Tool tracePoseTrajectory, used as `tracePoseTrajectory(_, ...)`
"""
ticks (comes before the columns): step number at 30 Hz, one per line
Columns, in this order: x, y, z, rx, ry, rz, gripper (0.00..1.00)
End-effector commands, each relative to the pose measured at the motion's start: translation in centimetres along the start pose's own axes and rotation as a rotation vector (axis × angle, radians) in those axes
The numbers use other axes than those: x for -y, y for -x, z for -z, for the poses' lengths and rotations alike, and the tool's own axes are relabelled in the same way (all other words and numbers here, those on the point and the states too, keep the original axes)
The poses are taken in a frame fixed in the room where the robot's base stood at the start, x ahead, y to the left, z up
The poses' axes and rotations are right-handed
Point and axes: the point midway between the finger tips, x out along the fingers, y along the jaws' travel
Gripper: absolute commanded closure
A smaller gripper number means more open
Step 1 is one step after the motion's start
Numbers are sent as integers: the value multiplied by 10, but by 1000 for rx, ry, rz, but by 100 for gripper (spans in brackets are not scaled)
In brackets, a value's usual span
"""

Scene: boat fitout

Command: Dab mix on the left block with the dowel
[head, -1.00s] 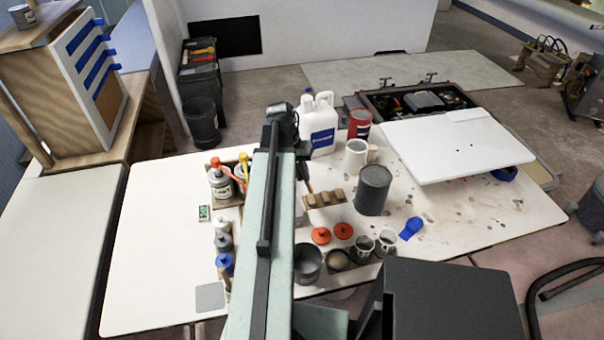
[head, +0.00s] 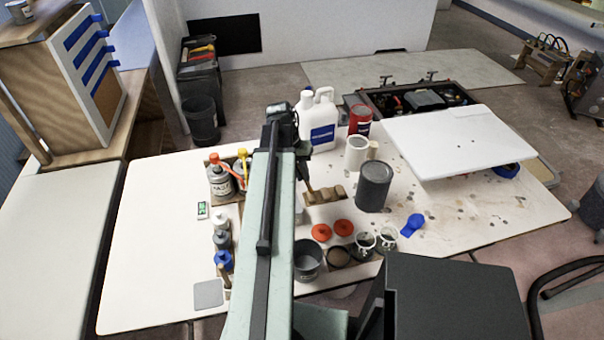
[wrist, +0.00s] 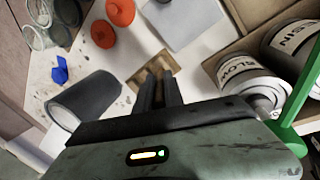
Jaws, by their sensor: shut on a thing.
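A row of small tan wooden blocks (head: 326,196) stands on the table just right of my arm in the head view. Its left end is close to my arm and partly covered. My gripper (head: 304,170) is above the left end of the row, shut on a thin brown dowel (head: 309,184) that points down toward the left block. I cannot tell whether the tip touches it. In the wrist view the dark fingers of my gripper (wrist: 160,85) reach over the wooden blocks (wrist: 147,75), and the dowel cannot be made out. I cannot make out any mix.
A dark grey can (head: 374,187) stands right of the blocks, with a white jug (head: 318,130) behind. In front are orange lids (head: 321,232), a grey cup (head: 308,260) and clear cups (head: 364,243). Bottles (head: 221,182) stand left of my arm.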

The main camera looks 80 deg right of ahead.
Motion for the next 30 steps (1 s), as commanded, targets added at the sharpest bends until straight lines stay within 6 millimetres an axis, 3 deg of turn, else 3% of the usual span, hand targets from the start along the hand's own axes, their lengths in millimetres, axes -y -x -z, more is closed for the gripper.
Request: tracePoseTrajectory(30, 3, -12, 0, 0, 0, 0, 100)
